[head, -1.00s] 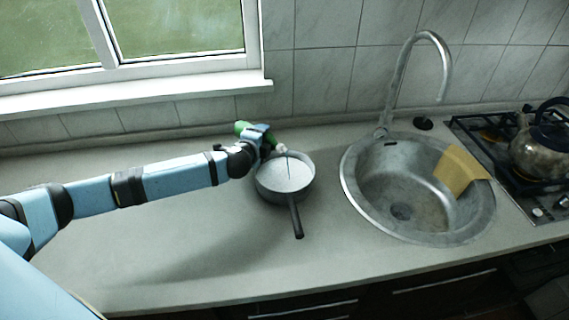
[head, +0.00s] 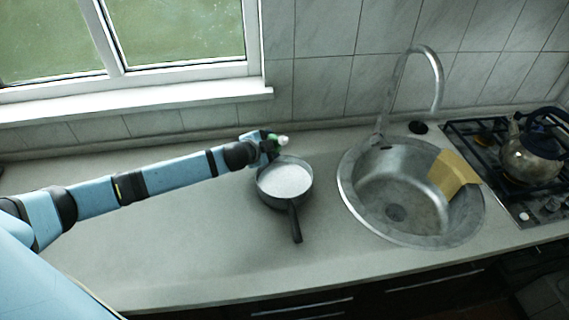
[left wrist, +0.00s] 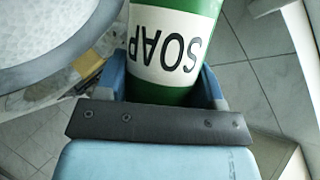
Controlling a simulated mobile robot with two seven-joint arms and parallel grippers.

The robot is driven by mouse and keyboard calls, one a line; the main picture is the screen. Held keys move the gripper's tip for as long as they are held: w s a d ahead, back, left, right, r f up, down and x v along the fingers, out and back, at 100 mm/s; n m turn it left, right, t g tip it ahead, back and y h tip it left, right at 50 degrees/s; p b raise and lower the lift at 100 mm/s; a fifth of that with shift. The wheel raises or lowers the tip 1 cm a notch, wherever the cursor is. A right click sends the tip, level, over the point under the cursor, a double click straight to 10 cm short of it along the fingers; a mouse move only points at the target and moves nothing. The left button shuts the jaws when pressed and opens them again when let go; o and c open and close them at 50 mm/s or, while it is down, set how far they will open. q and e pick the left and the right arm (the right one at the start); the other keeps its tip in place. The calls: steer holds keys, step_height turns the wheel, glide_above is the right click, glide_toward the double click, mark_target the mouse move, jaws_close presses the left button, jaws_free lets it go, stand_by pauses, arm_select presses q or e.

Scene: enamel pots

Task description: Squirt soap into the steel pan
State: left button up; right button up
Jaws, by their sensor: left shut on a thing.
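The steel pan (head: 284,181) stands on the counter left of the sink, its dark handle pointing toward the front edge. Its inside looks pale. My left gripper (head: 270,145) is above the counter at the pan's back left rim, shut on the green soap bottle (head: 274,139). The bottle's white tip points right; little of its body shows in the head view. In the left wrist view the bottle (left wrist: 170,45) sits between the fingers, its white SOAP label upside down. Part of the pan (left wrist: 50,35) shows at upper left there. No stream is visible. My right gripper is out of view.
A round steel sink (head: 400,215) with a tall faucet (head: 436,75) is right of the pan. A yellow cloth (head: 452,173) hangs over its right rim. A kettle (head: 533,150) stands on the stove at far right. The counter front left is clear.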

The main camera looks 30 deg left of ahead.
mark_target(270, 136)
arm_select(q)
steer(key=r+p, duration=0.1)
steer(key=r+n+p, duration=0.1)
steer(key=p, duration=0.1)
steer(key=r+h+p, duration=0.1)
steer(key=r, duration=0.1)
steer(key=shift+d+p, duration=0.3)
steer(key=shift+d, duration=0.1)
steer(key=shift+a+f+n+g+h+p, duration=0.25)
steer(key=shift+f+n+g+h+p, duration=0.15)
steer(key=shift+f+n+h+p, duration=0.4)
steer(key=shift+w+a+r+n, duration=0.1)
steer(key=shift+n, duration=0.3)
steer(key=shift+f+n+h+b, duration=0.3)
steer(key=shift+n+h, duration=0.2)
steer(key=shift+h, duration=0.1)
steer(key=shift+r+n+h+b, duration=0.4)
steer(key=shift+n+h, duration=0.1)
steer(key=shift+n, duration=0.1)
steer(key=shift+r, duration=0.15)
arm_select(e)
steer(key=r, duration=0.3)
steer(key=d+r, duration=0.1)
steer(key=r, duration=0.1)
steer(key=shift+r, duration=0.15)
